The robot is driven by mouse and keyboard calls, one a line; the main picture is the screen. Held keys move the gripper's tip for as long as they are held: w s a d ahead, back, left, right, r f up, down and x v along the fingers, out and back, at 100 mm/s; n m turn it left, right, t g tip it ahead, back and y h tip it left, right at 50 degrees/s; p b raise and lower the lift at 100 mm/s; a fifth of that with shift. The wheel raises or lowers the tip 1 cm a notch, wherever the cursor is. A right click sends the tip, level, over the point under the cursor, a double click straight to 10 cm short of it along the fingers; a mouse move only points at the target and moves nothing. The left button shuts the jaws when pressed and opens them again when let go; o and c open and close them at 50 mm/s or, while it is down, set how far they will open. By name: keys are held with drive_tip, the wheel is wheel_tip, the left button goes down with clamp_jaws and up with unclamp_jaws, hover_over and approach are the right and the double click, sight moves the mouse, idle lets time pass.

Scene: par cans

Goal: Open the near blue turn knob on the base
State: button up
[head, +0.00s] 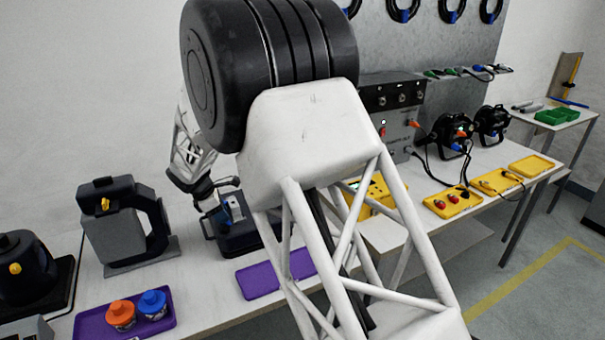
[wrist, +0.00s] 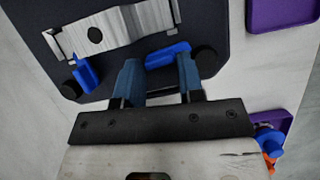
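The dark base (head: 243,240) stands on the bench behind my arm in the head view, partly hidden by it. In the wrist view the base (wrist: 60,20) fills the upper left and carries a pale metal piece (wrist: 110,30) with a round hole. Two blue turn knobs show on it: one (wrist: 86,75) at left and one (wrist: 165,55) just beyond my fingertips. Which is the near one I cannot tell for certain. My gripper (wrist: 158,66) is open, its blue fingers apart. The right fingertip overlaps the right knob's end in the picture; contact is unclear.
A purple tray (head: 260,281) lies in front of the base. Another purple tray (head: 90,325) holds an orange-lidded can (head: 121,313) and a blue-lidded can (head: 152,303). A grey and black machine (head: 115,235) stands left of the base. Yellow trays (head: 440,208) lie farther right.

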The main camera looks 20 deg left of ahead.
drive_tip(key=shift+d+n, duration=0.15)
drive_tip(key=shift+n, duration=0.55)
drive_tip(key=v, duration=0.8)
drive_tip(key=w+d+r+m, duration=0.1)
drive_tip(key=d+r+m, duration=0.3)
drive_tip(key=d, duration=1)
drive_tip(key=d+r+m+y, duration=0.1)
drive_tip(key=d+r+m, duration=0.3)
drive_tip(key=d+r, duration=0.4)
drive_tip(key=shift+w+d+g, duration=0.35)
drive_tip(key=shift+d+g, duration=0.05)
drive_tip(key=shift+d, duration=3.05)
drive_tip(key=shift+r+m, duration=0.15)
drive_tip(key=shift+m, duration=0.15)
